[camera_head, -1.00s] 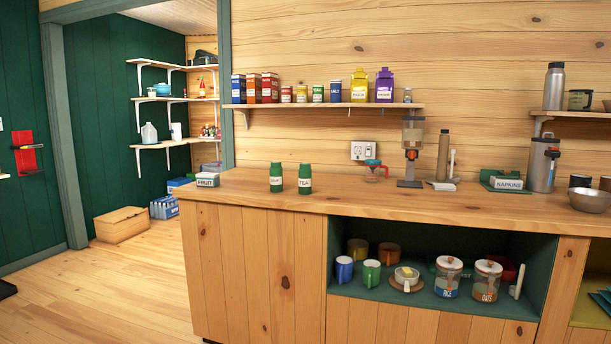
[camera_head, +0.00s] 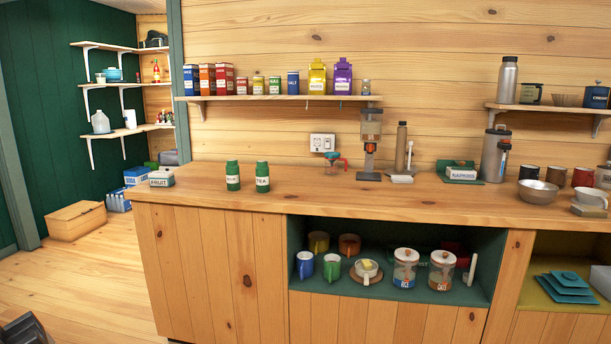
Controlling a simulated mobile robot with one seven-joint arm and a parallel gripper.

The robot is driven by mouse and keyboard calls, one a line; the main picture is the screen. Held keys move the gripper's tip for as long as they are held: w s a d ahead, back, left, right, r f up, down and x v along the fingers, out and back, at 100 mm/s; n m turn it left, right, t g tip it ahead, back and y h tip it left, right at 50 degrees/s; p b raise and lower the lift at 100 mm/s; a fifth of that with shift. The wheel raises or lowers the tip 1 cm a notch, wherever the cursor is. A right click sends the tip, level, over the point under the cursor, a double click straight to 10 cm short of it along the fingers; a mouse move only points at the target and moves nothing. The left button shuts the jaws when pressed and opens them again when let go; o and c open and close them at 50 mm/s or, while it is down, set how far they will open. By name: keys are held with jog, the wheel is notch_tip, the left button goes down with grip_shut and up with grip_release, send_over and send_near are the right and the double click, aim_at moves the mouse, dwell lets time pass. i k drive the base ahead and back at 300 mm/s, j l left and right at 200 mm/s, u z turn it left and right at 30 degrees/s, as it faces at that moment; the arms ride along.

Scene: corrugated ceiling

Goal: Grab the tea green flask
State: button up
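The green flask labelled TEA (camera_head: 262,177) stands upright on the wooden counter (camera_head: 350,192), toward its left part. A similar green flask (camera_head: 233,176) stands just to its left, apart from it; its label is too small to read surely. Nothing stands in front of either flask. My gripper is not recognisable in this view. A dark part (camera_head: 27,332) shows at the bottom left corner, and I cannot tell what it is.
A fruit box (camera_head: 161,179) sits at the counter's left end. A coffee grinder (camera_head: 370,145), a tan bottle (camera_head: 401,147) and a napkin holder (camera_head: 460,172) stand to the right. A shelf (camera_head: 290,98) with tins hangs above. Open floor (camera_head: 85,275) lies left of the counter.

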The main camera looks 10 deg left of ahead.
aim_at(262, 169)
jog(key=i+j+z, duration=0.3)
jog(key=j, duration=0.25)
jog(key=i+j+z, duration=0.15)
jog(key=i+j, duration=0.15)
jog(key=j, duration=0.2)
jog(key=i+j+z, duration=0.15)
jog(key=j, duration=0.25)
jog(key=i+j, duration=0.2)
jog(key=j, duration=0.2)
jog(key=i+j, duration=0.15)
jog(key=j, duration=0.2)
jog(key=i+j, duration=0.15)
jog(key=j, duration=0.25)
jog(key=i+j, duration=0.15)
jog(key=j, duration=0.2)
jog(key=i+j, duration=0.2)
jog(key=j, duration=0.15)
jog(key=i+j+z, duration=0.1)
jog(key=j, duration=0.3)
jog(key=i+j, duration=0.3)
jog(key=i, duration=0.25)
